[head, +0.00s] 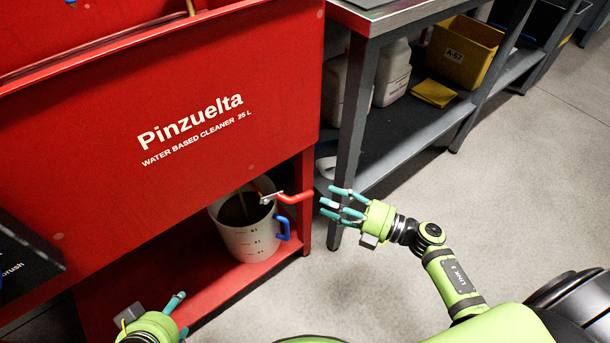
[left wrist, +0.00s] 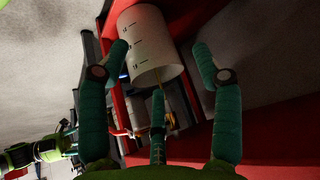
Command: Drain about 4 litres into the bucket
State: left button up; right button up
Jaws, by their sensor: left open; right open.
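The red cleaner tank (head: 200,120) stands at the left with a drain valve (head: 268,198) under its front. The valve has a red lever (head: 295,197) pointing right. The white bucket (head: 250,243), with level marks and a blue handle (head: 283,228), stands upright under the valve. A thin brownish stream (head: 243,205) runs into it; the liquid level cannot be read. My right gripper (head: 335,204) is open and empty, just right of the lever and apart from it. My left gripper (head: 180,313) is open and empty, in front of the bucket, which also shows in the left wrist view (left wrist: 150,45).
The bucket stands on the tank's red lower shelf (head: 215,310). A red leg (head: 306,205) rises beside it. A grey metal bench (head: 350,110) at the right holds white jugs (head: 392,75), a yellow bin (head: 465,48) and a yellow cloth (head: 433,93). The floor at the right is clear.

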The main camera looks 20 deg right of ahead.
aim_at(309, 194)
jog(key=shift+w+f+g, duration=0.1)
jog(key=shift+w+g, duration=0.15)
jog(key=shift+g, duration=0.05)
jog(key=b+x, duration=0.1)
jog(key=x, duration=0.4)
jog(key=shift+w+a, duration=0.1)
jog(key=shift+a, duration=0.25)
jog(key=shift+w+a, duration=0.3)
jog(key=shift+a, duration=0.05)
pick_arm(q)
jog(key=w+r+t, duration=0.1)
jog(key=w+d+r+t, duration=0.1)
jog(key=w+d+r+h, duration=0.1)
jog(key=w, duration=0.1)
jog(key=shift+t, duration=0.4)
pick_arm(e)
jog(key=shift+c, duration=0.4)
grip_shut()
